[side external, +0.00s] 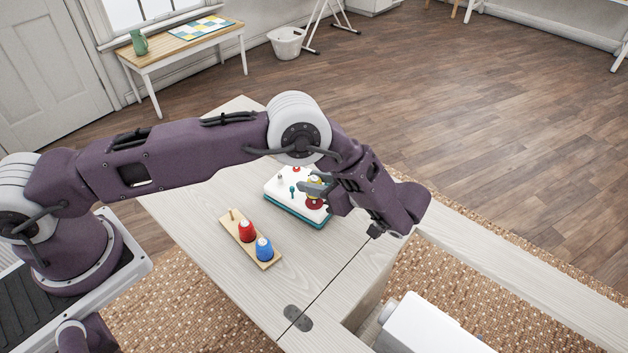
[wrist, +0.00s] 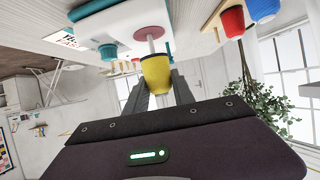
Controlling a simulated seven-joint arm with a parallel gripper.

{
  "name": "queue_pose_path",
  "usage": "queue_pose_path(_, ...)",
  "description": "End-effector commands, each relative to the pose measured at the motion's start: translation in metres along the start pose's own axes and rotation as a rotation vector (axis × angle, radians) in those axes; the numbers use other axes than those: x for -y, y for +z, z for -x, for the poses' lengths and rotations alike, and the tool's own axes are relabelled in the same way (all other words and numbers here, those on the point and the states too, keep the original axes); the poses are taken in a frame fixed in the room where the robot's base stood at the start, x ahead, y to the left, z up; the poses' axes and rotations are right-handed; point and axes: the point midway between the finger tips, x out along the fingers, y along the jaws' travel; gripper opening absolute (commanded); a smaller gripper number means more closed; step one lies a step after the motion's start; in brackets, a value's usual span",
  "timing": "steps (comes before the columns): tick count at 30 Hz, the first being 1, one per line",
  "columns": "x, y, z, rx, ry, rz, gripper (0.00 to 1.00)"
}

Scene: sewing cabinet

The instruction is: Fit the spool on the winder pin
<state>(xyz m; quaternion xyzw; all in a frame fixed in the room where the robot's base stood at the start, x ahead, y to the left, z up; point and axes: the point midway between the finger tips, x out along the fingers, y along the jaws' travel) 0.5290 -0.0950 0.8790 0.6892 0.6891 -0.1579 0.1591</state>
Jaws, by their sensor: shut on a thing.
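My gripper (side external: 316,189) is shut on a yellow spool (wrist: 156,76), which sits between the fingers (wrist: 158,92) in the wrist view. In the side view the spool (side external: 315,178) shows partly behind the fingers, over the red disc (side external: 314,204) of the white and teal winder (side external: 283,196). In the wrist view a pale winder pin (wrist: 150,44) stands out from the red disc (wrist: 148,33) and points at the spool's near end. The pin's tip meets the spool's outline; I cannot tell whether it has entered the hole.
A wooden rack (side external: 266,264) with a red spool (side external: 247,231), a blue spool (side external: 264,249) and a bare peg (side external: 231,214) stands left of the winder. Small teal and red knobs (side external: 292,189) rise from the winder's top. The pale cabinet top (side external: 320,262) is clear in front.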

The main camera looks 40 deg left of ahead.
Motion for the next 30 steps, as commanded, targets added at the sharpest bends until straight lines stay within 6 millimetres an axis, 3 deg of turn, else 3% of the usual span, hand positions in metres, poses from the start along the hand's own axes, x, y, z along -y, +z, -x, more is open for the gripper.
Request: queue_pose_path(30,0.0,0.011,-0.005,0.0,0.0,0.0,0.0)
